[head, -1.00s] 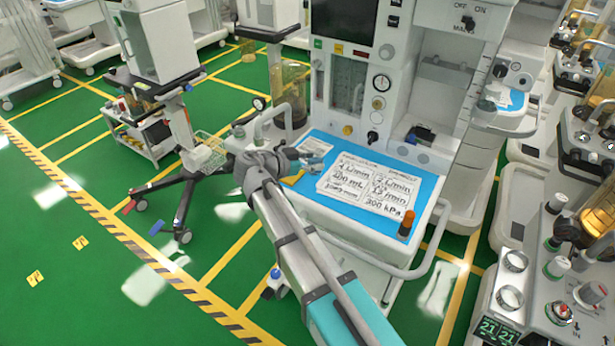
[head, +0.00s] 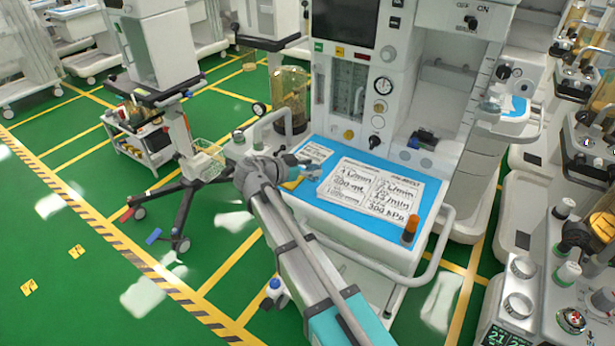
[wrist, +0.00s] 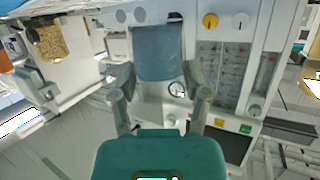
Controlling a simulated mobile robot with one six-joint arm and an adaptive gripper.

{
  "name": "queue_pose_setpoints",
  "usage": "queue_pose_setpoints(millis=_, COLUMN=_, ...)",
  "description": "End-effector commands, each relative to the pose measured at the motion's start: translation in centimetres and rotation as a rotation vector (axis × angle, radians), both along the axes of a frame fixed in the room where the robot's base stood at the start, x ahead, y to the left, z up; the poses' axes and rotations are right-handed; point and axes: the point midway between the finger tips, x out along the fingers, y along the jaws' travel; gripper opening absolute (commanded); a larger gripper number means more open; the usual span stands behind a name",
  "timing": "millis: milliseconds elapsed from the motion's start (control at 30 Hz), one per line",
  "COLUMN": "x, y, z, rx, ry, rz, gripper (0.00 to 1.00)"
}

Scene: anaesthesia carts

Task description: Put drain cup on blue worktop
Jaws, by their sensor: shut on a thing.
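The drain cup (wrist: 160,52) is a blue-grey, see-through cup in the wrist view, held between the two fingers of my gripper (wrist: 160,88). In the head view my gripper (head: 297,164) is above the left part of the blue worktop (head: 428,172). The cup looks small and pale there and is hard to make out against the worktop. I cannot tell the gap between cup and surface. The worktop is the blue top of the white anaesthesia cart.
White printed cards (head: 380,190) lie on the worktop. An orange-capped bottle (head: 410,230) stands at its front right corner. A yellow item (head: 292,184) is near the left edge. A white rail (head: 432,255) runs round the front. The cart's tall panel rises behind.

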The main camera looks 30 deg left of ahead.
Motion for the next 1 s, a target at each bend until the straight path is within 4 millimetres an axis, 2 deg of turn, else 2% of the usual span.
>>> queue_pose_setpoints(millis=100, x=0.2, y=0.1, z=-1.4, rx=0.0, ry=0.0, rz=0.0, gripper=0.28)
queue_pose_setpoints(millis=333, x=0.2, y=0.1, z=-3.0, rx=0.0, ry=0.0, rz=0.0, gripper=0.28)
queue_pose_setpoints(millis=967, x=0.2, y=0.1, z=-3.7, rx=0.0, ry=0.0, rz=0.0, gripper=0.28)
queue_pose_setpoints(millis=1000, x=0.2, y=0.1, z=-3.6, rx=0.0, ry=0.0, rz=0.0, gripper=0.64)
